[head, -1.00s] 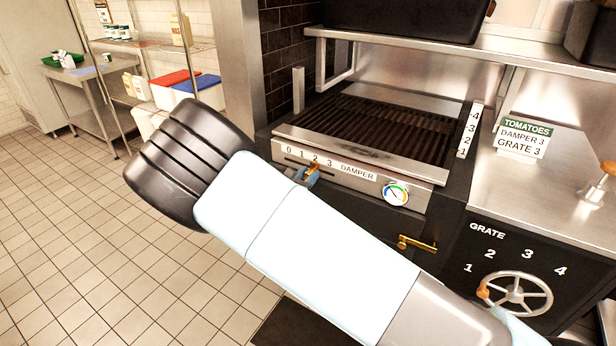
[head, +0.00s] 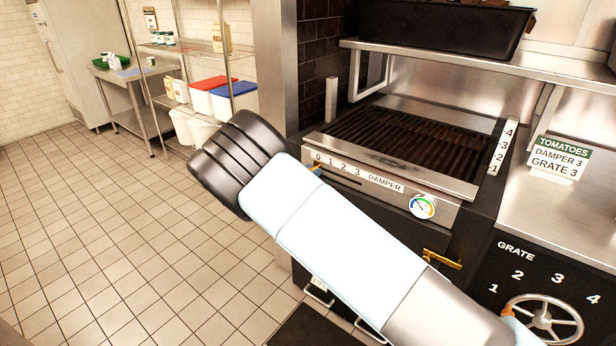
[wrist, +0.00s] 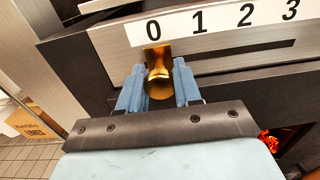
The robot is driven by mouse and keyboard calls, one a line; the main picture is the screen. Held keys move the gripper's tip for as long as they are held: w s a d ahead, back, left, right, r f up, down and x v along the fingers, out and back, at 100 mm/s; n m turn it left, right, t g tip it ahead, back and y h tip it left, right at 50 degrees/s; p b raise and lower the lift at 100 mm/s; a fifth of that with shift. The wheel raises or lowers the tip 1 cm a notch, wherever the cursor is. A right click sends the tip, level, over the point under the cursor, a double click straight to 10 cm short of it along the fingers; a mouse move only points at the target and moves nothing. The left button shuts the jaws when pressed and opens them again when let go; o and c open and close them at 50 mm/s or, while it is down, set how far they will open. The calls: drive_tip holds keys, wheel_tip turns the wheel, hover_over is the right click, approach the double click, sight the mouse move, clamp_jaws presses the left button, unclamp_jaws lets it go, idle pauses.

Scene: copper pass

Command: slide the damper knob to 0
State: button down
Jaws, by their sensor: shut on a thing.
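The damper knob (wrist: 158,84) is brass and sits directly below the 0 on the white number strip (wrist: 222,22) in the wrist view. My gripper (wrist: 158,76) has its two blue fingers on either side of the knob and is shut on it. The slot (wrist: 235,73) runs empty to the right, under 1, 2 and 3. In the head view a bit of the brass knob (head: 317,167) shows under the 0 on the damper strip (head: 352,172). My arm hides the fingers there.
The grill (head: 395,140) stands above the damper panel, with a round gauge (head: 422,206) and a brass handle (head: 441,259) to the right. The grate wheel (head: 545,322) is at the lower right. A sign (head: 556,158) reads damper 3, grate 3. Tiled floor at left is clear.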

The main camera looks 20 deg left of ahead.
drive_tip(key=shift+a+r, duration=0.1)
drive_tip(key=shift+a, duration=0.15)
drive_tip(key=c, duration=1.1)
unclamp_jaws()
drive_tip(key=shift+a, duration=0.1)
drive_tip(key=shift+o, duration=1.3)
drive_tip(key=shift+s, duration=0.15)
drive_tip(key=v, duration=1.3)
drive_tip(key=shift+s, duration=0.3)
